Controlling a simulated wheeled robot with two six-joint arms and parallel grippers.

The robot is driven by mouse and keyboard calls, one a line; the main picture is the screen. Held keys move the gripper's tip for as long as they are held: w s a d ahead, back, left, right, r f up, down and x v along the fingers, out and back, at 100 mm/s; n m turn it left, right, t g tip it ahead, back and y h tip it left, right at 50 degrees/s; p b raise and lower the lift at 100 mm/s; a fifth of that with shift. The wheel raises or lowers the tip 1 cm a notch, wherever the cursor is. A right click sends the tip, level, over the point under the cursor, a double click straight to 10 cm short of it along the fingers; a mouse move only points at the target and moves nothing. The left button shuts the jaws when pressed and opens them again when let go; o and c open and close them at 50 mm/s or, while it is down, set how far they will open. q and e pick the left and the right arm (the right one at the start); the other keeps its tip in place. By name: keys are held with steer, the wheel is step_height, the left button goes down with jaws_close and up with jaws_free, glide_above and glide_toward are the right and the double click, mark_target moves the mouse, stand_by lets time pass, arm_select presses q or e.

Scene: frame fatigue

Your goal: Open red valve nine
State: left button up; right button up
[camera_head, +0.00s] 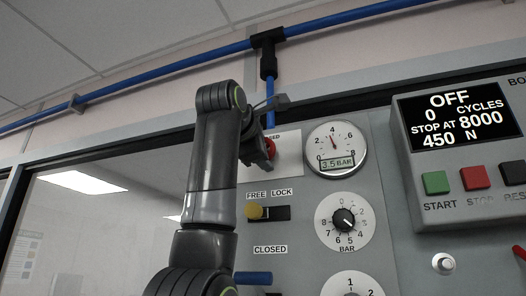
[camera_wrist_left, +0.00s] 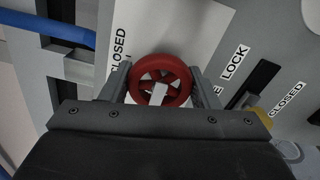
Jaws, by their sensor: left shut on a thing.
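The red valve (camera_wrist_left: 160,62) is a round handwheel with spokes, mounted on a white plate (camera_wrist_left: 195,25) marked CLOSED. My left gripper (camera_wrist_left: 157,88) is shut on the wheel, with one finger on each side of its rim. In the head view my left arm covers most of the valve, and only a bit of red (camera_head: 270,149) shows beside the gripper (camera_head: 266,158). The number nine is not visible. My right gripper is not in view.
Right of the valve is a round gauge (camera_head: 336,149) reading 3.5 BAR. Below are a yellow FREE/LOCK slider knob (camera_head: 254,211), a black BAR dial (camera_head: 344,219) and a blue handle (camera_head: 253,277) under a CLOSED label. A control box (camera_head: 462,150) showing OFF stands at right. A blue pipe (camera_head: 270,101) runs down to the panel.

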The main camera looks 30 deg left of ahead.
arm_select(q)
steer(key=shift+f, duration=0.1)
steer(key=o, duration=1)
steer(key=shift+s+d+b, duration=0.1)
steer(key=shift+s+b, duration=0.2)
steer(key=shift+s, duration=0.15)
steer(key=b+v, duration=0.5)
steer(key=v, duration=1.1)
steer(key=shift+s, duration=0.3)
